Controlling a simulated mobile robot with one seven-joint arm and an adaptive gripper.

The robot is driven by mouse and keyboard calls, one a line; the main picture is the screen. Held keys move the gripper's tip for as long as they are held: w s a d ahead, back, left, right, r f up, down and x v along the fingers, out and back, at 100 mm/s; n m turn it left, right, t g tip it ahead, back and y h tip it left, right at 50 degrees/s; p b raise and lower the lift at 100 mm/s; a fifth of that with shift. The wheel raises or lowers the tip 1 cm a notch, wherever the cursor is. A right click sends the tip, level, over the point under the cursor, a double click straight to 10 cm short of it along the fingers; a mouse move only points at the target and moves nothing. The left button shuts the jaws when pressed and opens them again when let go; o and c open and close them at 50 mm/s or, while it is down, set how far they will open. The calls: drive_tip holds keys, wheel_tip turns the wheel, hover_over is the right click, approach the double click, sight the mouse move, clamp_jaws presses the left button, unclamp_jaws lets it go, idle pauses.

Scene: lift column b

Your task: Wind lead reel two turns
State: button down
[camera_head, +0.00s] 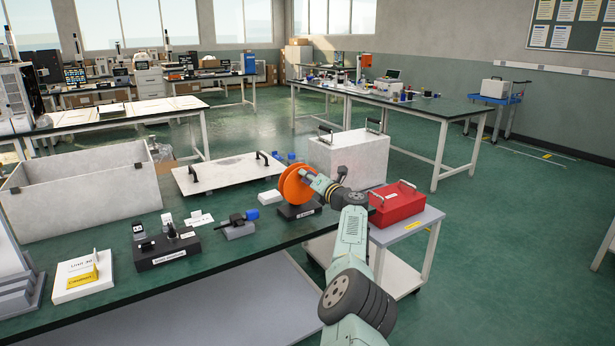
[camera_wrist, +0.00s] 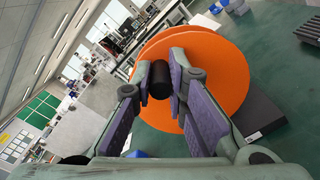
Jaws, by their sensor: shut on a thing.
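The lead reel (camera_head: 294,187) is a bright orange disc on a dark base (camera_head: 296,211) near the right end of the green bench. In the wrist view the reel (camera_wrist: 215,75) fills the centre, its face towards the camera. A black cylindrical handle (camera_wrist: 159,80) stands out in front of the reel's left part. My gripper (camera_wrist: 161,82) is shut on this handle, one finger pad on each side. In the head view my gripper (camera_head: 312,180) reaches the reel from the right, and the handle is hidden there.
Bare bench lies in front.

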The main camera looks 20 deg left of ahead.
drive_tip(key=shift+r, duration=0.15)
drive_tip(key=c, duration=1.6)
unclamp_jaws()
wheel_tip(320, 180, up, 10)
drive_tip(key=shift+f, duration=0.1)
